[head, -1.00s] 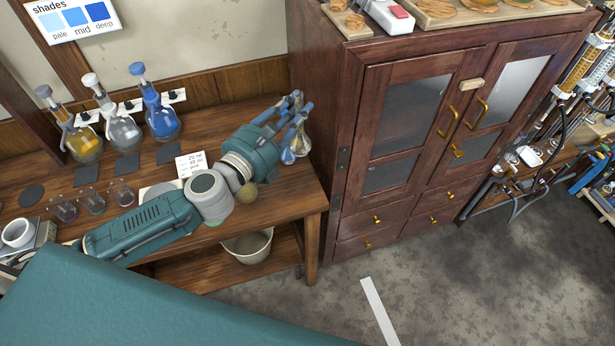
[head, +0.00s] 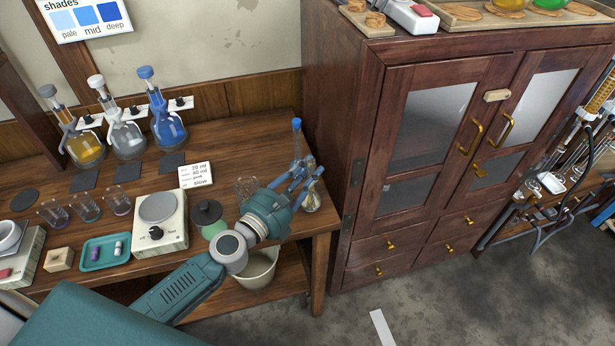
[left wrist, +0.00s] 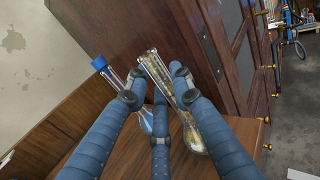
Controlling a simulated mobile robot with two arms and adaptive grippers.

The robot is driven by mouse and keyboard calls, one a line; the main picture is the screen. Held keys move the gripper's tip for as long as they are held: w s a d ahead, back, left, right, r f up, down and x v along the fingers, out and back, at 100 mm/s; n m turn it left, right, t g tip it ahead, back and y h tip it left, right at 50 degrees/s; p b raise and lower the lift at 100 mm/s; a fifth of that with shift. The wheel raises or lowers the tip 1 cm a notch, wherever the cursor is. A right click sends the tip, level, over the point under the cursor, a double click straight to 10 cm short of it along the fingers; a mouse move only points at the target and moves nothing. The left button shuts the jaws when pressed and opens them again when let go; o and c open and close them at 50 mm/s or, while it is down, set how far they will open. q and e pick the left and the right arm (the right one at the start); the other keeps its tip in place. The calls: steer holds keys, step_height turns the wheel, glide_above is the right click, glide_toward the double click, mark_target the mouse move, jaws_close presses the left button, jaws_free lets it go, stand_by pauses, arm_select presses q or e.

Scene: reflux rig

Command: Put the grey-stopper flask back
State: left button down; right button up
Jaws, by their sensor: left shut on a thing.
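A grey-stopper flask (head: 85,148) with amber liquid stands at the back left of the bench in the head view. My left gripper (head: 300,178) is at the bench's right end, shut on an open-necked glass flask (head: 312,202). In the left wrist view, this held flask (left wrist: 194,138) lies between the fingers (left wrist: 155,92), with yellowish tints in its neck; I see no stopper on it. A blue-capped glass vessel (head: 297,127) is close beside the fingers, partly hidden; its blue cap (left wrist: 99,62) also shows in the left wrist view. My right gripper is not in view.
White-stopper (head: 126,140) and blue-stopper (head: 169,130) flasks stand beside the amber one. Dark mats (head: 127,172), small glasses (head: 87,208), a stirrer (head: 160,235), a lidded jar (head: 207,214) and a teal tray (head: 92,265) occupy the bench. A tall cabinet (head: 340,110) borders its right end.

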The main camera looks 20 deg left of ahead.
arm_select(q)
steer(key=shift+f, duration=0.15)
steer(key=c, duration=1.5)
jaws_free()
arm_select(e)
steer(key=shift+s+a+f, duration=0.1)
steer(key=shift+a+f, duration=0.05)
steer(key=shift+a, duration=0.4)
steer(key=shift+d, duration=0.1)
